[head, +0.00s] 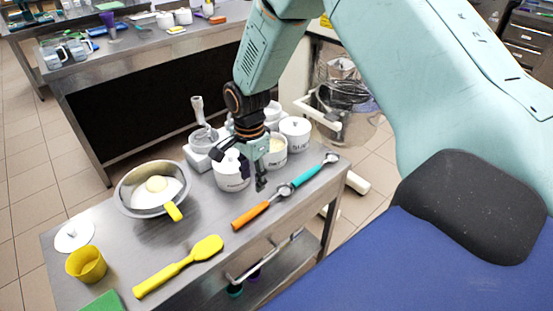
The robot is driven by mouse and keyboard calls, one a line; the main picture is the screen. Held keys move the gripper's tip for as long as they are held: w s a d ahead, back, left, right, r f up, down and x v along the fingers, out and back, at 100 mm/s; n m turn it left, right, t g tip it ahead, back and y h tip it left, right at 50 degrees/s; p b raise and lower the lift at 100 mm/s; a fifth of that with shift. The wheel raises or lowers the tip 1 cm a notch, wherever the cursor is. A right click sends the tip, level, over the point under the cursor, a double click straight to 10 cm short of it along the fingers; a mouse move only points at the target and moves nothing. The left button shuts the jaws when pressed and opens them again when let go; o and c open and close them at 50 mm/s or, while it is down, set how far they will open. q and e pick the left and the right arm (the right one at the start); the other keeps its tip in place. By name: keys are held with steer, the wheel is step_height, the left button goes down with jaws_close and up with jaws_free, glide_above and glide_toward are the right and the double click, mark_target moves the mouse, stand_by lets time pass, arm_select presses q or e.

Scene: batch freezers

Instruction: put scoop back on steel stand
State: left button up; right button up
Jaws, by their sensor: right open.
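A scoop with an orange handle (250,215) lies on the steel-topped stand (130,243), near its right front edge. A scoop with a teal handle (307,177) lies just beyond it, also on the steel top. My right gripper (252,182) reaches down from above beside a white lidded jar and just behind the orange-handled scoop. It is open, with nothing visible between its fingers. It partly hides the jar, and I cannot tell whether it touches it. My left gripper is not in view.
A steel bowl (126,203) with white contents and a yellow handle, a yellow spatula (180,266), a yellow cup (86,264) and a white lid (74,235) occupy the left part. Several white jars (295,131) crowd the back. A second steel bench (145,48) stands behind.

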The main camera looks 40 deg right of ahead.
steer(key=s+a+f+n, duration=0.35)
steer(key=s+f, duration=0.25)
steer(key=s, duration=0.2)
steer(key=s+a+f+n, duration=0.2)
steer(key=s+f+n, duration=0.3)
steer(key=s+f, duration=0.25)
steer(key=s+n, duration=0.8)
steer(key=s, duration=0.8)
steer(key=shift+a, duration=0.3)
